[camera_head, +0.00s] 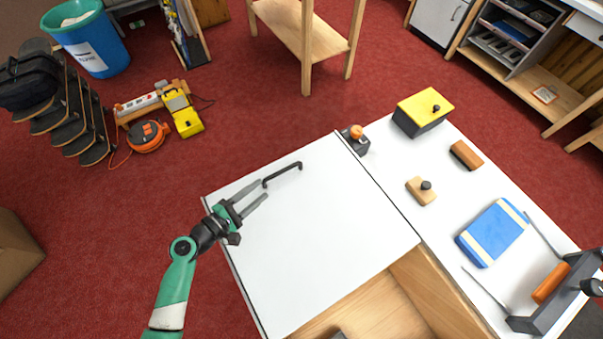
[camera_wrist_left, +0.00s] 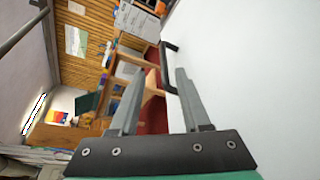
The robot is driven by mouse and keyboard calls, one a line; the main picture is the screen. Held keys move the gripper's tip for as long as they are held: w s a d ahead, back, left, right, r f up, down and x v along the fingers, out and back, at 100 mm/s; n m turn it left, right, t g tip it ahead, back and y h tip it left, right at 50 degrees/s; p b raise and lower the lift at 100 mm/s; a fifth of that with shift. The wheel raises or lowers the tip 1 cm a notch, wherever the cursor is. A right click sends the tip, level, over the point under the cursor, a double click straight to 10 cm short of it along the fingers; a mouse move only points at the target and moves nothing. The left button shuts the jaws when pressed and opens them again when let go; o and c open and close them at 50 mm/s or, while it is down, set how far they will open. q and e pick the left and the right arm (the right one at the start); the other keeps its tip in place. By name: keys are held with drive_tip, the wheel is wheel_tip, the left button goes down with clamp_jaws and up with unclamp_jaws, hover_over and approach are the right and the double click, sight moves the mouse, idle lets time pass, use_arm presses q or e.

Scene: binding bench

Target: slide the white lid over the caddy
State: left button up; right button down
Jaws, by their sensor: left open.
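The white lid (camera_head: 318,225) is a flat panel with a black bar handle (camera_head: 287,171) near its far left edge. It lies over part of the wooden caddy (camera_head: 425,275), whose bare wooden inside shows open at the near side. My left gripper (camera_head: 264,190) is open, with its fingertips close to the near end of the handle. In the left wrist view, the handle (camera_wrist_left: 167,62) shows around and beyond the open fingertips (camera_wrist_left: 158,72). I cannot tell whether they touch.
On the white bench to the right are a yellow-topped box (camera_head: 424,103), a knobbed wooden block (camera_head: 421,191), a brown block (camera_head: 466,155), a blue bundle (camera_head: 492,233) and a grey tool with an orange handle (camera_head: 551,283). An orange-knobbed fitting (camera_head: 356,138) stands at the lid's far corner.

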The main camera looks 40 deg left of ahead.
sight(278, 174)
use_arm(q)
drive_tip(key=shift+s+a+f, duration=0.2)
drive_tip(key=shift+s+f, duration=0.2)
drive_tip(key=shift+f, duration=0.05)
drive_tip(key=shift+s+a+f, duration=0.15)
drive_tip(key=shift+s+f, duration=0.25)
drive_tip(key=shift+f, duration=0.05)
drive_tip(key=shift+w+a+r, duration=0.1)
drive_tip(key=shift+a+r, duration=0.05)
drive_tip(key=shift+w+r, duration=0.15)
drive_tip(key=shift+w, duration=0.2)
drive_tip(key=b+x, duration=0.2)
drive_tip(key=x, duration=0.8)
drive_tip(key=shift+w, duration=0.2)
drive_tip(key=shift+w+f, duration=0.2)
drive_tip(key=shift+w, duration=0.35)
clamp_jaws()
use_arm(e)
wheel_tip(278, 174, down, 4)
drive_tip(key=shift+s+r, duration=0.15)
drive_tip(key=shift+r, duration=0.1)
